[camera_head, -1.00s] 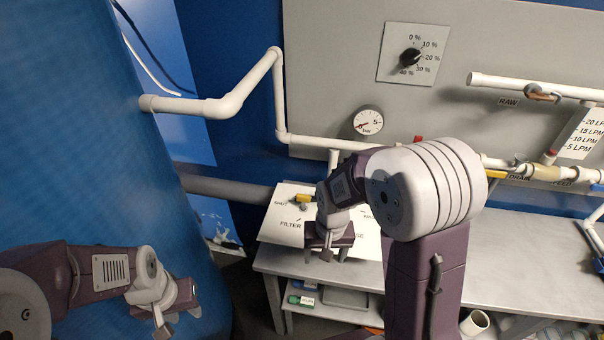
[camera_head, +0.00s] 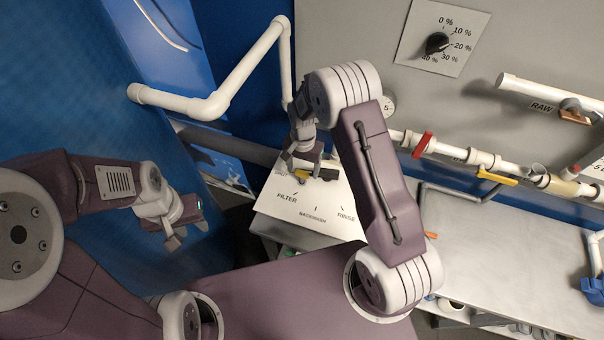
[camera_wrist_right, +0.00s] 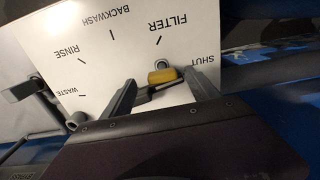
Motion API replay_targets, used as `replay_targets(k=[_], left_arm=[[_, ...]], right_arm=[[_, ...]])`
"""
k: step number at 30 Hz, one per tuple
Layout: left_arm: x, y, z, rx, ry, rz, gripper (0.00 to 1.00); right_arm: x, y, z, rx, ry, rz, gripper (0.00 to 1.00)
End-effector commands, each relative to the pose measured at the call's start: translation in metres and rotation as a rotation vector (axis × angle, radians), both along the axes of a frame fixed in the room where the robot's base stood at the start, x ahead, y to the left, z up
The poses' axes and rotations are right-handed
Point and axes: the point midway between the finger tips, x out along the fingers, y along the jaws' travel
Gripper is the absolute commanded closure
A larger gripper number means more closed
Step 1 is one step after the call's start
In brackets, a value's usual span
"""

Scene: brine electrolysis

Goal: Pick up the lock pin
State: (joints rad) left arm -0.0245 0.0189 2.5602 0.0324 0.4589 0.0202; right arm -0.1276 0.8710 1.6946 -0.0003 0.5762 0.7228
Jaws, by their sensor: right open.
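A yellow-ended piece (camera_wrist_right: 162,76) with a grey bar beside it sits at the white valve plate (camera_wrist_right: 90,50), between the FILTER and SHUT marks. I cannot tell whether it is the lock pin or the end of a valve handle. In the head view the yellow part (camera_head: 302,174) shows under my right gripper (camera_head: 308,170). In the right wrist view my right gripper (camera_wrist_right: 160,90) is open, its two fingers on either side of the grey bar, apparently not closed on it. My left gripper (camera_head: 187,233) hangs at the left, open and empty, fingers apart.
A grey panel (camera_head: 380,75) with a dial (camera_head: 437,43) and white pipes (camera_head: 250,65) stands behind. A pipe with red (camera_head: 423,145) and yellow (camera_head: 497,179) handles runs right. The metal bench (camera_head: 500,240) is mostly clear.

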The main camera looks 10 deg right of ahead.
Motion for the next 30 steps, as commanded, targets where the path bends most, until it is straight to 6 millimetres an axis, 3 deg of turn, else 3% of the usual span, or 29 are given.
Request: replay_targets(k=[9,17,20,24,25,30], left_arm=[[0.000,0.000,0.022,0.000,0.000,0.000,0.64],[0.000,0.000,0.021,0.000,0.000,0.000,0.64],[0.000,0.000,0.021,0.000,0.000,0.000,0.64],[0.000,0.000,0.021,0.000,0.000,0.000,0.64],[0.000,0.000,0.021,0.000,0.000,0.000,0.64],[0.000,0.000,0.021,0.000,0.000,0.000,0.64]], right_arm=[[0.006,0.000,-0.044,0.000,0.004,0.001,0.31],[0.007,0.000,-0.051,0.000,-0.001,0.001,0.31],[0.007,0.000,-0.051,0.000,0.000,0.001,0.53],[0.007,0.000,-0.051,0.000,0.000,0.001,0.92],[0.007,0.000,-0.051,0.000,0.000,0.001,0.97],[0.007,0.000,-0.051,0.000,0.000,0.001,0.97]])
